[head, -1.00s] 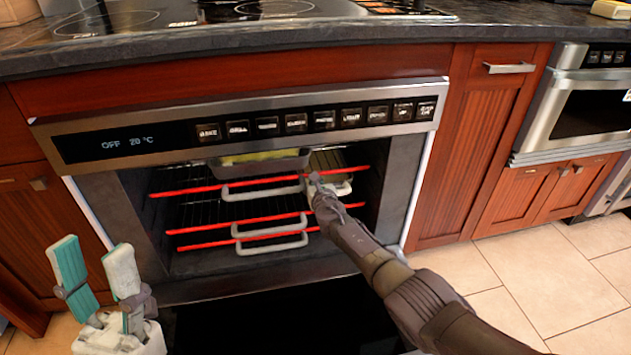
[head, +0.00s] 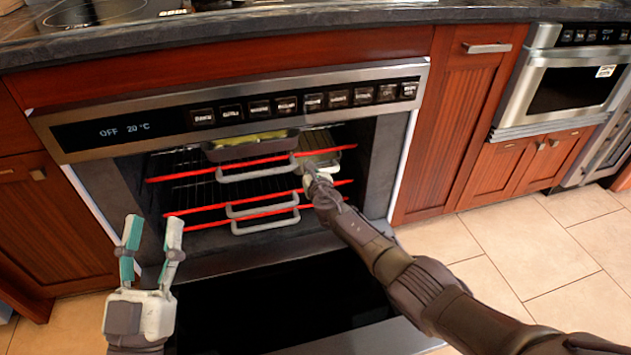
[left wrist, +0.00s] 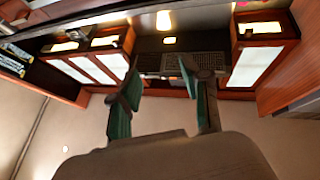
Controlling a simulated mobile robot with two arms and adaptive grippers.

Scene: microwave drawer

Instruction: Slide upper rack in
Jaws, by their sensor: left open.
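The upper rack (head: 190,174) is in the open oven, with a red front bar and a grey loop handle (head: 256,173). It carries a metal pan (head: 250,153) with yellow contents and a second pan (head: 330,160) at right. My right gripper (head: 314,178) is at the right part of the upper rack's front, by the second pan; its fingers are too small and overlapped to read. My left gripper (head: 154,220) is open and empty, upright in front of the oven's left side, apart from the rack. Its spread teal-padded fingers also show in the left wrist view (left wrist: 160,78).
Lower racks (head: 240,212) with red bars and grey handles sit below. The dark oven door (head: 290,300) is folded down in front. The control panel (head: 240,108) and countertop (head: 300,25) are above. Tiled floor (head: 530,240) at right is clear.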

